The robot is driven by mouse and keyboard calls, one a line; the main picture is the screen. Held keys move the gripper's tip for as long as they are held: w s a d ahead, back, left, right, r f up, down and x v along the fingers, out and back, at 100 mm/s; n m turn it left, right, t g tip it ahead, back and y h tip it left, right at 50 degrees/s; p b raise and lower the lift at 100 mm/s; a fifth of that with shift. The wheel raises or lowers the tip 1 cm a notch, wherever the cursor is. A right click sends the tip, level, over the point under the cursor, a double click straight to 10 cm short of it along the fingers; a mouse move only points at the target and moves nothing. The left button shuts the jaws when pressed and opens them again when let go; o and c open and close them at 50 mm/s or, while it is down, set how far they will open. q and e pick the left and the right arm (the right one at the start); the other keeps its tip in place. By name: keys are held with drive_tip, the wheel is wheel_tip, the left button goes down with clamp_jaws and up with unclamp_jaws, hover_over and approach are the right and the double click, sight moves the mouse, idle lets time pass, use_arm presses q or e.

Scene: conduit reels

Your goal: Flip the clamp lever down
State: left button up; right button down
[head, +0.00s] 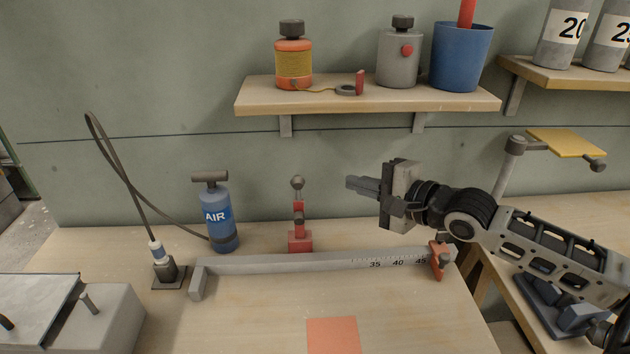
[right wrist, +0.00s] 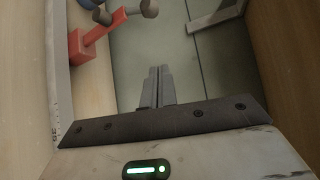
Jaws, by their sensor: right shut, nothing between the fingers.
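The red clamp (head: 299,240) stands on the workbench behind the grey ruler rail. Its lever (head: 298,205) points upright and ends in a dark round knob (head: 297,183). My right gripper (head: 350,183) is to the right of the knob, at about its height in the head view, with its fingers pointing left. The fingers are together and empty, apart from the lever. In the right wrist view the red clamp (right wrist: 88,42) and its knob (right wrist: 149,8) show at the upper left, and the shut fingertips (right wrist: 159,70) are in the middle. My left gripper is not in view.
The ruler rail (head: 270,265) runs across the bench, with an orange stop (head: 438,262) at its right end. A blue air pump (head: 218,215) stands left of the clamp. A wall shelf (head: 350,98) with containers hangs above. An orange square (head: 333,336) lies in front.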

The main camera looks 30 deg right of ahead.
sight(299, 212)
drive_tip(key=x, duration=0.9)
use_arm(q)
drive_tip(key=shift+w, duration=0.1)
use_arm(e)
drive_tip(key=s+a, duration=0.1)
drive_tip(key=s+a+r, duration=0.1)
drive_tip(key=a, duration=0.1)
drive_tip(key=shift+s+a, duration=0.1)
drive_tip(key=shift+s, duration=0.2)
drive_tip(key=shift+a, duration=0.1)
